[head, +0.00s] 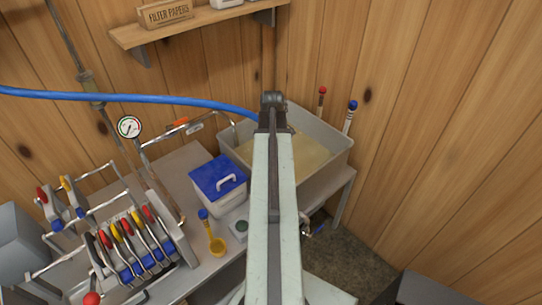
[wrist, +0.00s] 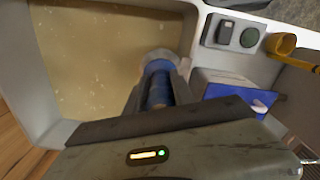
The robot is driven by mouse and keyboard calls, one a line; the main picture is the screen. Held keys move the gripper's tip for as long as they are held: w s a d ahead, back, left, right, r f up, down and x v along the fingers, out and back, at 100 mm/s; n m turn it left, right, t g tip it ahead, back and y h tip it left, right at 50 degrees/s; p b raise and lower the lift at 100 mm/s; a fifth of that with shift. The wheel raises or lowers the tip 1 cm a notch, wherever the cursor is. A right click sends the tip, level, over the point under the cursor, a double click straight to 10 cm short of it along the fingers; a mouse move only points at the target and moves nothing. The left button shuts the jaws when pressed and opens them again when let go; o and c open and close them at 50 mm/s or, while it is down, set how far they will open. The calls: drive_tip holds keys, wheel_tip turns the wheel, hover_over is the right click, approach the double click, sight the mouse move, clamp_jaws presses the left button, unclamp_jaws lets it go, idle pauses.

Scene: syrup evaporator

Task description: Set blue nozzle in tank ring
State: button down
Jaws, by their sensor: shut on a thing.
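The blue nozzle (wrist: 157,90) is held between the jaws of my gripper (wrist: 159,80) in the wrist view. A grey rounded piece (wrist: 158,56) shows at its far end; I cannot tell whether it is the tank ring or part of the nozzle. The pale tank (head: 340,149) holds tan liquid, and its wall shows in the wrist view (wrist: 187,35). My gripper is over the tank's edge. In the head view my arm hides the gripper and nozzle. A blue hose (head: 130,97) runs from the left to the arm's far end.
A blue-lidded white box (head: 218,178), a yellow ladle (head: 216,243) and a small grey box (head: 240,229) are left of my arm. A shelf (head: 190,25) hangs on the wooden wall.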

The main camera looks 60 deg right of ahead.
drive_tip(key=shift+f+b, duration=1.45)
drive_tip(key=shift+f, duration=0.1)
drive_tip(key=shift+c, duration=1.8)
unclamp_jaws()
drive_tip(key=shift+r, duration=0.1)
drive_tip(key=shift+r, duration=0.1)
wheel_tip(320, 180, up, 8)
drive_tip(key=p, duration=0.8)
drive_tip(key=shift+s, duration=0.1)
